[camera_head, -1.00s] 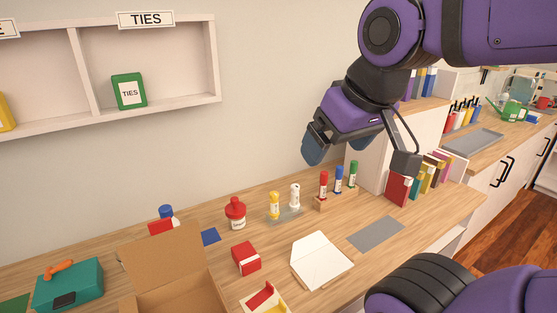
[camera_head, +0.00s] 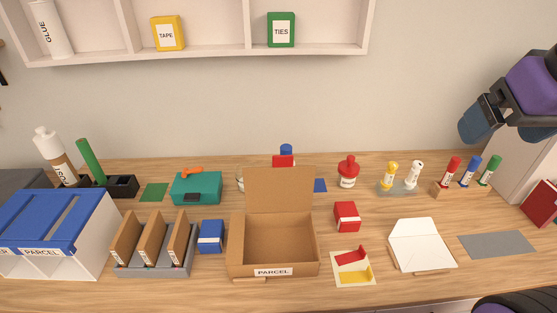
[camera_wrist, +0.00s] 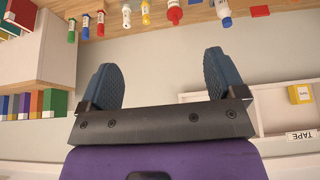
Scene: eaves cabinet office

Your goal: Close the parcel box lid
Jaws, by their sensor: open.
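The parcel box (camera_head: 273,270) is a brown cardboard box with a "PARCEL" label on its front, near the table's front edge in the head view. Its lid (camera_head: 280,190) stands up open at the back, and the box looks empty inside. My gripper (camera_head: 512,132) is at the upper right of the head view, raised above the table and well to the right of the box. In the wrist view my gripper (camera_wrist: 162,80) shows its two blue fingers wide apart with nothing between them. The box is not in the wrist view.
A blue box (camera_head: 211,236) and a grey rack of cardboard pieces (camera_head: 155,262) stand left of the parcel box. A red box (camera_head: 347,216), a card with red and yellow pieces (camera_head: 341,277) and an envelope (camera_head: 421,245) lie right. A wall shelf (camera_head: 210,52) hangs above.

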